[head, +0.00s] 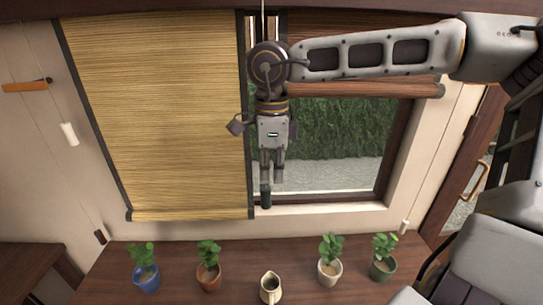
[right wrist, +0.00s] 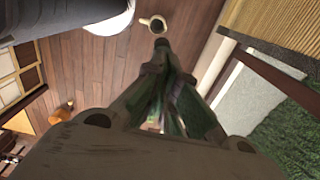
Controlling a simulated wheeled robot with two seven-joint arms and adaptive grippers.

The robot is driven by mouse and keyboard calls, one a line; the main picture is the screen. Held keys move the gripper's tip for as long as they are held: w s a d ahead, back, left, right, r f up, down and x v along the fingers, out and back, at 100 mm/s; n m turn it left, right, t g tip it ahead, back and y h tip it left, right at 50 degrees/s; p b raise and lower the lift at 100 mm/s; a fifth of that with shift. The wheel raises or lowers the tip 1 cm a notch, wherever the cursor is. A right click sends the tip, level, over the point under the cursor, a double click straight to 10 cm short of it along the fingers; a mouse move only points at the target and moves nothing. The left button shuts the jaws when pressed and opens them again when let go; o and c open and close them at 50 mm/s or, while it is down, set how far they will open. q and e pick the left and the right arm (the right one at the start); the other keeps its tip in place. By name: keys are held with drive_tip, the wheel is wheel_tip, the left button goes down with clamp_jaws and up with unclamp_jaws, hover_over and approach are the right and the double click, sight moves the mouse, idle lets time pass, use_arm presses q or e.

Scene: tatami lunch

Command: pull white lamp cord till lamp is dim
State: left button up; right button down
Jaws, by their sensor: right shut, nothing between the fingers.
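My right gripper (head: 270,190) hangs pointing down in front of the window, a little right of the lowered blind's edge. Its fingers are shut with nothing between them; they also show shut in the right wrist view (right wrist: 162,48). A thin pale cord (head: 262,12) comes down from the top of the head view and goes out of sight behind my right arm. I cannot tell whether it is the lamp cord. A white pull (head: 68,134) hangs on a thin cord at the left wall, and a small white pull (head: 404,227) hangs right of the window. No lamp shows. My left gripper is not in view.
A bamboo blind (head: 155,120) covers the window's left half; a rolled blind (head: 370,89) is above the right half. Several potted plants, including a blue pot (head: 146,279), and a cream pitcher (head: 270,288) stand on the wooden surface (head: 105,272) below.

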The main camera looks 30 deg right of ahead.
drive_tip(key=shift+f, duration=0.7)
drive_tip(key=shift+s+f+b, duration=0.1)
drive_tip(key=shift+f+b, duration=1.65)
drive_tip(key=shift+f, duration=0.35)
drive_tip(key=shift+r, duration=0.1)
wheel_tip(320, 180, up, 14)
drive_tip(key=p, duration=0.1)
idle(0.7)
drive_tip(key=shift+a+r, duration=0.1)
drive_tip(key=shift+r, duration=0.05)
idle(1.1)
